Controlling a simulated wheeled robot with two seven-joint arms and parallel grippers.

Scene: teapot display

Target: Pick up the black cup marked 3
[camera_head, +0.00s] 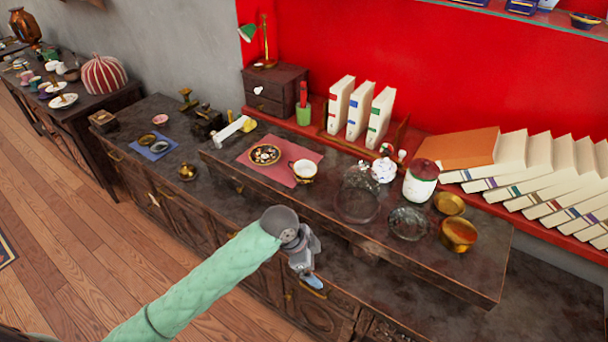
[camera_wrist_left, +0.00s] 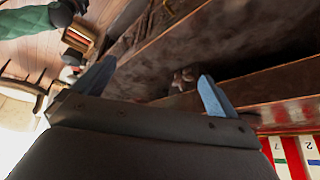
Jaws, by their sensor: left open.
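I cannot make out a black cup marked 3 in either view. My left gripper (camera_head: 313,277) is over the front edge of the dark cabinet in the head view, below and in front of the raised shelf. In the left wrist view its two blue fingertips (camera_wrist_left: 154,86) are spread wide apart with nothing held between them. A small dark star-like shape (camera_wrist_left: 183,79) shows between them, too unclear to name. My right gripper is not in view.
On the raised shelf (camera_head: 470,283) stand a white gold-rimmed cup (camera_head: 304,172), a black patterned plate (camera_head: 265,155), glassware (camera_head: 357,196) and a brass pot (camera_head: 459,236). White books (camera_head: 356,110) stand behind. The shelf's front edge is near my arm.

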